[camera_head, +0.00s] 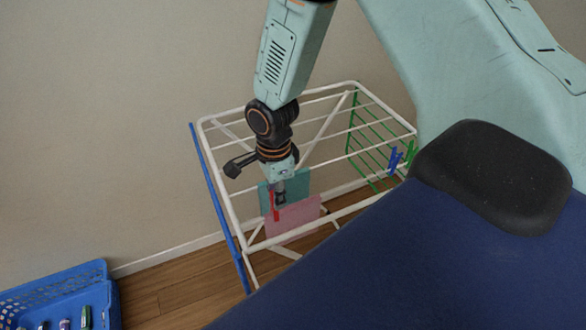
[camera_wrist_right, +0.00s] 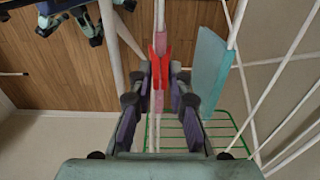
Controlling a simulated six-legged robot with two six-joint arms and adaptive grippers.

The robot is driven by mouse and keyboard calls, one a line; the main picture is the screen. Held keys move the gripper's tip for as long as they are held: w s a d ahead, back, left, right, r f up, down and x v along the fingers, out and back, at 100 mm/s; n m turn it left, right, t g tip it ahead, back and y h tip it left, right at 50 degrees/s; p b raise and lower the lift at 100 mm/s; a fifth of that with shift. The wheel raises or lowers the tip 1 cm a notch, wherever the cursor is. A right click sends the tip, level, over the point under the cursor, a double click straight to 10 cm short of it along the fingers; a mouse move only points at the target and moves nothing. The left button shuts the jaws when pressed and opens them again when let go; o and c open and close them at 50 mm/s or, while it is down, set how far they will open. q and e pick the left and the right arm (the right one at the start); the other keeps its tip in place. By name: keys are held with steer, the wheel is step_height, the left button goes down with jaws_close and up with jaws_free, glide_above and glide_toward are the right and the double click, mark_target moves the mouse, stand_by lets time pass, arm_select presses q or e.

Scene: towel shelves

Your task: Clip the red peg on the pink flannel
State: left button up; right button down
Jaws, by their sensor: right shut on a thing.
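My right gripper (camera_head: 279,198) points down over the drying rack and is shut on the red peg (camera_head: 275,213). In the right wrist view the red peg (camera_wrist_right: 159,62) stands between the two fingers (camera_wrist_right: 159,90). The pink flannel (camera_head: 295,217) hangs over a white rail, close beside the peg. In the wrist view a narrow edge of the pink flannel (camera_wrist_right: 175,94) shows right at the peg. I cannot tell whether the peg's jaws straddle the cloth.
A teal flannel (camera_head: 297,184) hangs on the rack just behind the pink one. The white drying rack (camera_head: 228,203) has a green side grid (camera_head: 366,136). Blue pegs (camera_head: 395,159) and a green peg (camera_head: 411,152) sit at its right.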

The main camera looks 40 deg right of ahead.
steer(key=shift+f, duration=0.5)
stand_by(0.4)
steer(key=c, duration=1.2)
jaws_free()
steer(key=shift+o, duration=0.2)
steer(key=o, duration=0.3)
steer(key=shift+r, duration=0.1)
step_height(320, 180, up, 7)
steer(key=p, duration=0.6)
steer(key=shift+p, duration=0.35)
